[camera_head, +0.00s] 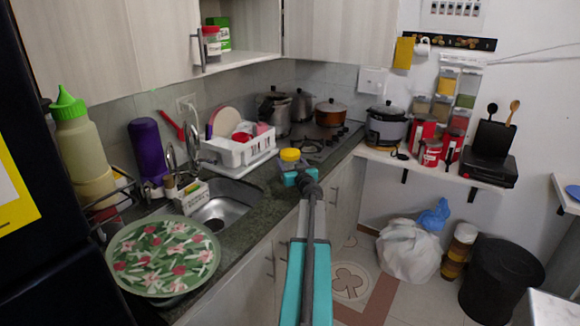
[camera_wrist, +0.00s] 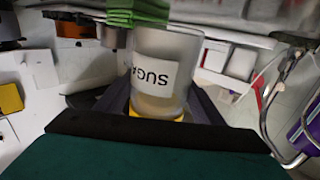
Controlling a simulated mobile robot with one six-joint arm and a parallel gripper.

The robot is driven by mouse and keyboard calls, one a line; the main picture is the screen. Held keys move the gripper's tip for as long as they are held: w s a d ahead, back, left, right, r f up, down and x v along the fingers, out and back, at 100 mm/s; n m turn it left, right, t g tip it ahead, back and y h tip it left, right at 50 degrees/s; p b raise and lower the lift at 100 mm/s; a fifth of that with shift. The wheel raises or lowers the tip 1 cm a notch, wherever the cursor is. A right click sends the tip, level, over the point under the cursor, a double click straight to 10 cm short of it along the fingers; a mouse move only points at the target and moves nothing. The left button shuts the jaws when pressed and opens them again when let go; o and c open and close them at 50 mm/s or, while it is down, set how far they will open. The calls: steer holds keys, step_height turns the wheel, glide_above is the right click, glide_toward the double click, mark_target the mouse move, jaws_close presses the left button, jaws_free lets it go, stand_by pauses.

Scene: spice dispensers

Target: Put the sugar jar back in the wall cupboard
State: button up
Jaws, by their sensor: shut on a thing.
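My gripper (camera_head: 300,178) is shut on the sugar jar, near the counter's front edge. In the head view the jar shows mainly as a yellow lid (camera_head: 290,155); the gripper hides much of the rest. In the wrist view the jar (camera_wrist: 165,62) is frosted, with a white label whose "SUG" letters appear upside down, and its yellow lid sits low between the dark fingers. The wall cupboard (camera_head: 240,62) is at upper left, with an open compartment. In it stand a red-lidded jar (camera_head: 211,42) and a green box (camera_head: 219,33).
A white dish rack (camera_head: 238,150) stands behind the sink (camera_head: 226,205). A brown pot (camera_head: 329,112) is on the stove. A purple bottle (camera_head: 146,150) and a floral tray (camera_head: 160,255) are at left. Open space lies between the jar and the cupboard, above the rack.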

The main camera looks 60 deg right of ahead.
steer(key=shift+r, duration=0.8)
steer(key=shift+s+a+r, duration=0.1)
steer(key=shift+a+r, duration=0.05)
steer(key=shift+r, duration=0.05)
steer(key=s+a+r, duration=0.1)
steer(key=s+a, duration=0.8)
steer(key=a, duration=0.3)
steer(key=shift+a+r, duration=0.2)
steer(key=shift+a, duration=0.15)
stand_by(0.4)
